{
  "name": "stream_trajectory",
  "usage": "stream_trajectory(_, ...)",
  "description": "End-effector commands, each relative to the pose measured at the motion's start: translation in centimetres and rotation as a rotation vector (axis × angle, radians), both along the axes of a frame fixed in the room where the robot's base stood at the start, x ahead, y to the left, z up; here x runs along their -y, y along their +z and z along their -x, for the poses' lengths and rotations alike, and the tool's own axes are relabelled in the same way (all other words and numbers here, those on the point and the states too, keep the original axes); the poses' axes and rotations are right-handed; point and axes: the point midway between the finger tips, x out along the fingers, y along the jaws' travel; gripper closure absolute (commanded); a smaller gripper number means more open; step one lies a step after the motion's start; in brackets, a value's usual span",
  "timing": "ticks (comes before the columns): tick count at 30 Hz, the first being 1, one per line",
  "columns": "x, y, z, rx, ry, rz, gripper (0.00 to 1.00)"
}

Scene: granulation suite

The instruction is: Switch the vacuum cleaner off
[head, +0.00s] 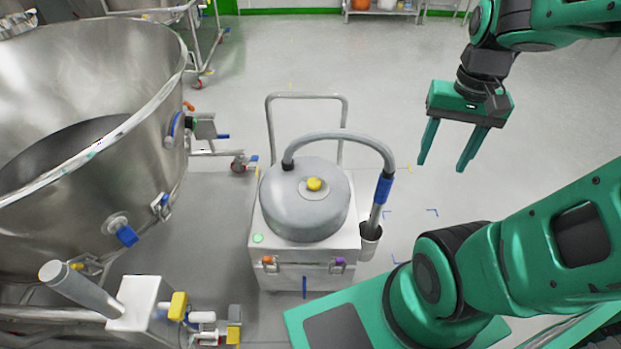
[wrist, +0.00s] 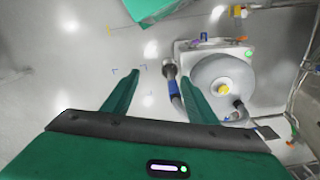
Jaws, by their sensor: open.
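The vacuum cleaner (head: 305,215) stands on the floor in the middle of the head view, a white box with a round grey lid. A yellow knob (head: 314,184) sits on the lid's centre. A green round button (head: 258,238) is on the box's near left corner. A grey hose with a blue cuff (head: 383,188) arches to a holder on the right side. The vacuum also shows at the right of the wrist view (wrist: 222,82). My gripper (head: 441,165) is open and empty, fingers pointing down, to the right of the vacuum and apart from it.
A large steel bowl (head: 150,90) on a wheeled frame stands close on the left, with blue-handled valves. The vacuum's push handle (head: 306,97) rises behind it. A white unit with yellow parts (head: 145,305) is at the lower left.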

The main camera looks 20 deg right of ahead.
Motion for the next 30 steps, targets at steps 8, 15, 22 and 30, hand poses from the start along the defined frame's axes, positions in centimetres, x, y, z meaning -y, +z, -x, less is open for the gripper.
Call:
stream_trajectory(8,-2.5,-3.2,-10.3,-0.005,-0.114,0.021,0.47)
stream_trajectory(15,-7.3,-8.0,-18.5,0.002,-0.216,0.023,0.47)
stream_trajectory(22,-13.1,-13.7,-24.1,0.004,-0.308,0.012,0.47)
stream_trajectory(30,-17.0,-17.5,-26.6,0.006,-0.370,0.000,0.47)
